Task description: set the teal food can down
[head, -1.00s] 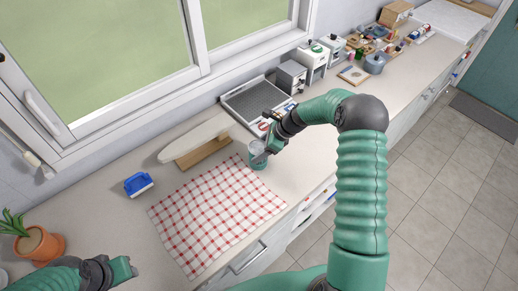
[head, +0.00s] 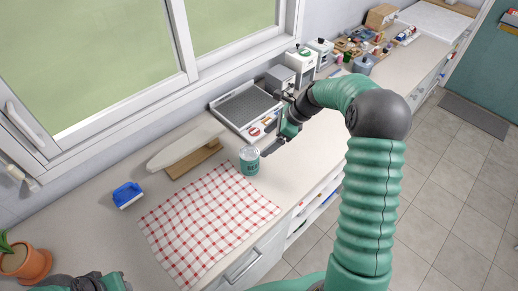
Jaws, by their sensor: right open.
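The teal food can (head: 250,161) stands upright on the counter at the back right corner of the red checked cloth (head: 207,222), in the middle of the head view. I cannot tell if its base touches the cloth edge. My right gripper (head: 268,152) is open and empty, just to the right of the can and apart from it. My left gripper (head: 124,284) shows only partly at the bottom left edge, away from the can; its jaws cannot be made out.
A blue brush (head: 127,195) lies left of the cloth. An ironing-board-like white piece (head: 186,146) and a grey ribbed tray (head: 245,105) lie behind the can. A potted plant (head: 27,262) stands at the lower left. Small appliances line the wall. The counter's front right is clear.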

